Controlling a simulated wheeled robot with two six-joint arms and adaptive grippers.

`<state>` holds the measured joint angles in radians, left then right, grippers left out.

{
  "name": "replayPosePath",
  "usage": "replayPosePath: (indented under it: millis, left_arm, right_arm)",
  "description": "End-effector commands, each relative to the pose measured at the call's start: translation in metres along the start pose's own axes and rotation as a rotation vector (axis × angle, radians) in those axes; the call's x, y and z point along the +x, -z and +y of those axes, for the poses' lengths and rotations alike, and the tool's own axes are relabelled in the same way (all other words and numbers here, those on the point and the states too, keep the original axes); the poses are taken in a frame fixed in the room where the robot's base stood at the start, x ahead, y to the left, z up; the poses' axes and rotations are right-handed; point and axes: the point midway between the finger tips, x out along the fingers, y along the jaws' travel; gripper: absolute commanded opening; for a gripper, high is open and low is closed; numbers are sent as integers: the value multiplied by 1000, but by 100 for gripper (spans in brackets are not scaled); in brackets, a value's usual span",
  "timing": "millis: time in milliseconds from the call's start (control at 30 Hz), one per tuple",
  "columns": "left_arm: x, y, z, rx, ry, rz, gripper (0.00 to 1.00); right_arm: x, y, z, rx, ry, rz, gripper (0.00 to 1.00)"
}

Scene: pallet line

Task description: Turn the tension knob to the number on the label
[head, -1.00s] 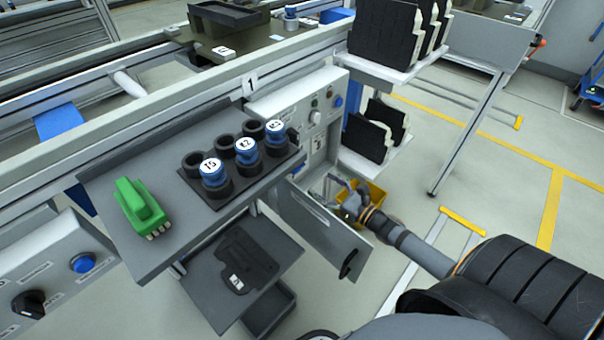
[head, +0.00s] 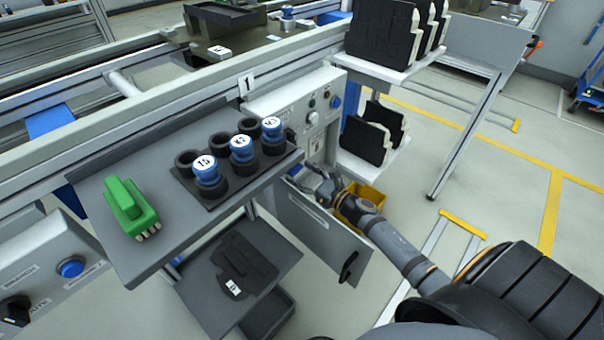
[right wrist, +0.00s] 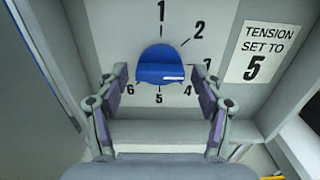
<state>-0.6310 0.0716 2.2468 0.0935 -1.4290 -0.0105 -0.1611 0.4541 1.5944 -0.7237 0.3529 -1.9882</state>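The blue tension knob (right wrist: 161,63) sits on a pale panel in the right wrist view, with printed numbers 1 to 6 around it. Its grip bar lies roughly level, and a white mark shows at its right end, toward the 3. The label (right wrist: 268,52) at the right reads "TENSION SET TO 5". My right gripper (right wrist: 158,73) is open, with one finger on each side of the knob and a gap to it on both sides. In the head view, my right gripper (head: 322,184) is at the open cabinet, and the knob is hidden. My left gripper is not in view.
The cabinet door (head: 322,228) stands open in front of my right arm. A yellow bin (head: 372,195) is beside that arm. A grey shelf above holds a green part (head: 130,207) and several blue-capped pieces. A ledge (right wrist: 155,134) runs below the knob.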

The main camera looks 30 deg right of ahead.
Motion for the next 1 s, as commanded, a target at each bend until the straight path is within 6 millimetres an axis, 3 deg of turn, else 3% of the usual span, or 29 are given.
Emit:
replayPosePath:
  millis: [33, 300, 667, 1000]
  left_arm:
    - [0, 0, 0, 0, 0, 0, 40]
    - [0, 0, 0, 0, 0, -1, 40]
    - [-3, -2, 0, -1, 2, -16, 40]
    - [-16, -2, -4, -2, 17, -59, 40]
  right_arm:
    - [0, 0, 0, 0, 0, 0, 56]
    - [0, 0, 0, 0, 0, 0, 21]
    - [0, -1, 0, 70, 0, 0, 21]
    - [0, -1, -2, 336, 0, 1, 21]
